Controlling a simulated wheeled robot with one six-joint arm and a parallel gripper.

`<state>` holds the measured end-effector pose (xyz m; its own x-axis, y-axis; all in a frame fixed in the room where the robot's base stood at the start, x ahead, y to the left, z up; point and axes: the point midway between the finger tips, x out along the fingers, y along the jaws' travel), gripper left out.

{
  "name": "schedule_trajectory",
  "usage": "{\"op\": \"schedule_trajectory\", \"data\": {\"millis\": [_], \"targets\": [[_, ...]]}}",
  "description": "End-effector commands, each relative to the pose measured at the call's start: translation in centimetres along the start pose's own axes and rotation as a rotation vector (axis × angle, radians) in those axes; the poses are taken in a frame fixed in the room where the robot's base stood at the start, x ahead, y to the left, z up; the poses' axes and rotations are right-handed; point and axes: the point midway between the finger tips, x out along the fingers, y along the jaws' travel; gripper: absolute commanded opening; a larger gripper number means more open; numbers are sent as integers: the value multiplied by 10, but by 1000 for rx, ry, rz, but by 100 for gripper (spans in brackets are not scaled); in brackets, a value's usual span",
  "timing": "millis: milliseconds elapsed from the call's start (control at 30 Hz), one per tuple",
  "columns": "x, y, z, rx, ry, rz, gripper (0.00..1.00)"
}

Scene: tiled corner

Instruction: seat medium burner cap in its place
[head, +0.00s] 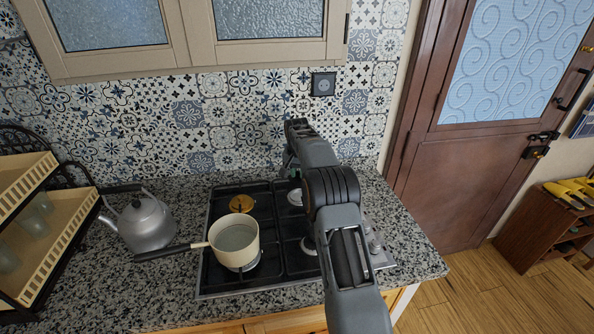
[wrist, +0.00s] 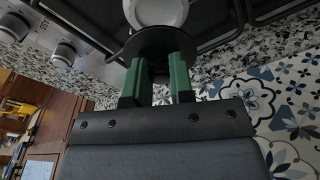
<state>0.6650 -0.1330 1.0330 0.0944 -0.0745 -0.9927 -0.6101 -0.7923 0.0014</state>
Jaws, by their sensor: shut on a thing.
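My gripper (wrist: 159,70) has two green fingers, shut on the medium burner cap (wrist: 158,42), a thin black disc, in the wrist view. The cap lies right in front of a pale round burner (wrist: 157,11), which it partly overlaps in that view. I cannot tell whether they touch. In the head view, a pale burner (head: 295,197) shows at the back right of the hob (head: 272,281), beside my arm. My arm hides most of the gripper and the cap there.
A cream pot (head: 251,247) stands on the front left burner, its handle pointing left. A brass-coloured burner (head: 242,203) is behind it. A kettle (head: 143,224) stands left of the hob. Hob knobs (head: 375,246) line the right side. The tiled wall (head: 235,120) is close behind.

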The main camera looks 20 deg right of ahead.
Motion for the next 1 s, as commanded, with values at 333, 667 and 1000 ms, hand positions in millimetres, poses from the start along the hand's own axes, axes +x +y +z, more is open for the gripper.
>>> {"op": "schedule_trajectory", "data": {"millis": [333,667,1000], "targets": [[27,2,2,4,0,0,0],[47,2,5,3,0,0,0],[50,1,5,2,0,0,0]]}}
